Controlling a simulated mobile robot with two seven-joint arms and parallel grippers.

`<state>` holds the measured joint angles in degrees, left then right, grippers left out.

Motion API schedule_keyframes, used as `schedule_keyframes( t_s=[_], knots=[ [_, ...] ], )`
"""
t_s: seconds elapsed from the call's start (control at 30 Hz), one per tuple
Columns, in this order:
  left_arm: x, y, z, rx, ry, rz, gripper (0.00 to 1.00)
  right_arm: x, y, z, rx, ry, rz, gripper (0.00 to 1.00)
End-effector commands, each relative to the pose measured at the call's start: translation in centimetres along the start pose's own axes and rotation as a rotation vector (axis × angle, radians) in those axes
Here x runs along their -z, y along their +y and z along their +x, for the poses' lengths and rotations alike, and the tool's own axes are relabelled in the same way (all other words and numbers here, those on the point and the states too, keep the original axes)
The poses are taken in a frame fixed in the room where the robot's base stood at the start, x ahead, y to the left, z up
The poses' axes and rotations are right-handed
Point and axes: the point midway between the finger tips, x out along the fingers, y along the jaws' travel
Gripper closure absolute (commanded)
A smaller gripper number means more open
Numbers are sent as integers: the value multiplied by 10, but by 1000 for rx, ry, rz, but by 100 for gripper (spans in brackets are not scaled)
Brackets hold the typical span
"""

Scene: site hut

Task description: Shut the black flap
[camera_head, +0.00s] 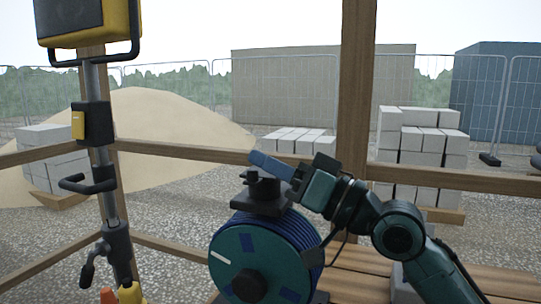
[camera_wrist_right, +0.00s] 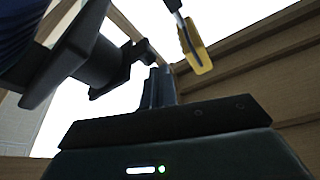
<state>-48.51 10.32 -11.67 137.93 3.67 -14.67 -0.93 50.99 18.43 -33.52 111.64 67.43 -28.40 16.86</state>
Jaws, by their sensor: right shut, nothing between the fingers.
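My right gripper (camera_head: 262,160) reaches in from the right, its blue fingers shut with nothing between them. In the right wrist view its fingers (camera_wrist_right: 158,88) stand close together. Just below the fingertips in the head view, a black fitting (camera_head: 262,200) with a knob-like top sits on a blue cable reel (camera_head: 238,258). A black fitting (camera_wrist_right: 75,55) also shows left of the fingers in the right wrist view. I cannot tell whether this is the black flap or how far any flap stands open. My left gripper is not in view.
A grey stand (camera_head: 97,145) with black handles and a yellow-black unit (camera_head: 85,22) rises at the left. Wooden rails (camera_head: 180,150) and a post (camera_head: 356,90) cross behind the reel. A slatted wooden surface (camera_head: 370,265) lies at lower right. Blocks and sand are outside.

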Motion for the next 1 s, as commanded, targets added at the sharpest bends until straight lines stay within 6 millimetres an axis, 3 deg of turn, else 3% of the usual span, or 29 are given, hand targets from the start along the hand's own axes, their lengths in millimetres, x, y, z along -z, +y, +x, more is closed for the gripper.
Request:
schedule_keyframes(
  t_s=[0.8,1.0],
  knots=[
    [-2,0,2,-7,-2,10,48,-10,1,-3,-2,-4,2,100],
    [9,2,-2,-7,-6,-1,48,2,-4,3,-3,-3,1,100]
  ],
)
